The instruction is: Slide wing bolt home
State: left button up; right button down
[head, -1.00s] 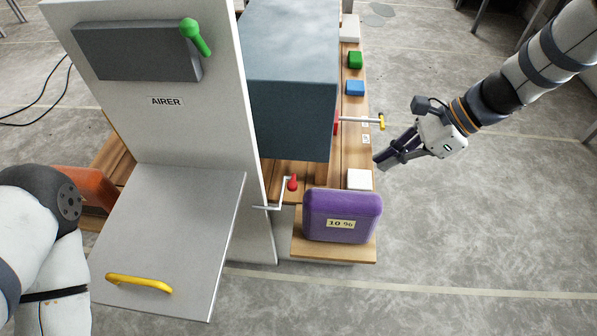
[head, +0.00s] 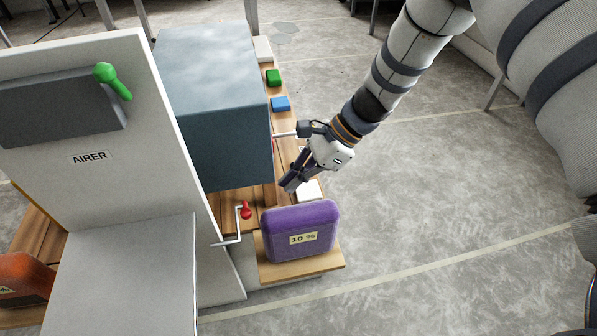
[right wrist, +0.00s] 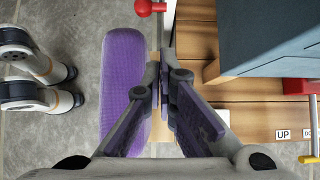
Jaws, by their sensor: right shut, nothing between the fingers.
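The wing bolt's silver rod (head: 285,134) sticks out from the right side of the dark blue-grey block (head: 215,110) in the head view. Its outer end is hidden behind my right gripper. In the right wrist view a red piece (right wrist: 300,87) and a yellow end (right wrist: 308,159) show at the right edge. My right gripper (head: 290,185) is shut and empty. It points down and left above the wooden shelf, just behind the purple case (head: 300,232). In the right wrist view its fingers (right wrist: 164,85) are together beside the purple case. My left gripper is not in view.
A red-knobbed crank (head: 246,211) sits left of the purple case. The AIRER panel (head: 110,185) stands at left. The floor at right is clear.

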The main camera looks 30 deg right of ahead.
jog(key=w+a+f, duration=0.2)
jog(key=a+f, duration=0.2)
jog(key=a, duration=0.2)
jog(key=shift+a, duration=0.15)
jog(key=a, duration=0.2)
jog(key=w+a, duration=0.1)
jog(key=a, duration=0.2)
jog(key=shift+w+a, duration=0.2)
